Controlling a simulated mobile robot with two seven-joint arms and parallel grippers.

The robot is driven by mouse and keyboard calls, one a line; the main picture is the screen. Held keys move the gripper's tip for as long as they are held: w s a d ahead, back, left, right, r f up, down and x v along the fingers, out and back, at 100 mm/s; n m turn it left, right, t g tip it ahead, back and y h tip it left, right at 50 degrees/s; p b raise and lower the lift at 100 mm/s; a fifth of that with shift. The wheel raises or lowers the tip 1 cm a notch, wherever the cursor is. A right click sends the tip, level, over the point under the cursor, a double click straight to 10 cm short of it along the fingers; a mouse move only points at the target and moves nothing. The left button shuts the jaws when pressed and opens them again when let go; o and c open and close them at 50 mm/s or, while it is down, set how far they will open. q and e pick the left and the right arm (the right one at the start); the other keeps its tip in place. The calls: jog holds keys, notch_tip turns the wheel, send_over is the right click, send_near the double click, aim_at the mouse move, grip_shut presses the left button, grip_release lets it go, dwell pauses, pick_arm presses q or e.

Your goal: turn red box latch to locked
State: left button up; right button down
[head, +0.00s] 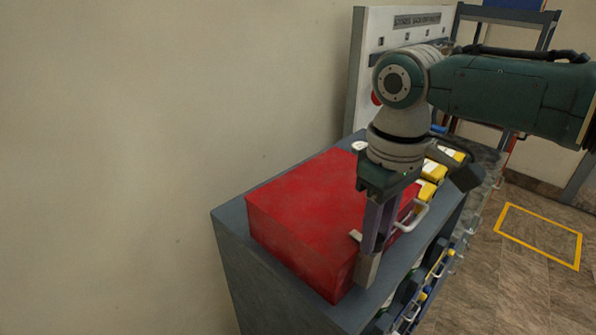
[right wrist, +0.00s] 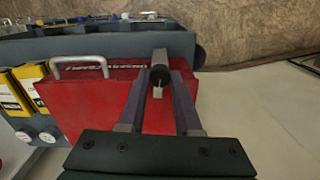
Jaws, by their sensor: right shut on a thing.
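The red box (head: 305,215) sits on top of a grey cabinet against the wall. Its front face with the white handle (head: 413,217) also shows in the right wrist view, where the red box (right wrist: 85,100) fills the middle left. My right gripper (head: 367,262) points down at the box's front corner, beside the handle. In the right wrist view the fingers of my right gripper (right wrist: 157,100) reach to the latch (right wrist: 158,78), a small dark round part with a light tab. The fingers are shut on the latch, partly hiding it. My left gripper is not in view.
The grey cabinet (head: 230,235) has a narrow bare rim around the box. Yellow boxes (head: 432,172) stand beside the red box. A white panel (head: 365,60) rises behind. A yellow floor outline (head: 540,236) lies on open floor at right.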

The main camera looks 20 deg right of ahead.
jog(key=shift+n, duration=0.6)
jog(key=c, duration=0.6)
grip_release()
notch_tip(320, 180, up, 10)
jog(key=b, duration=0.2)
jog(key=shift+b, duration=0.3)
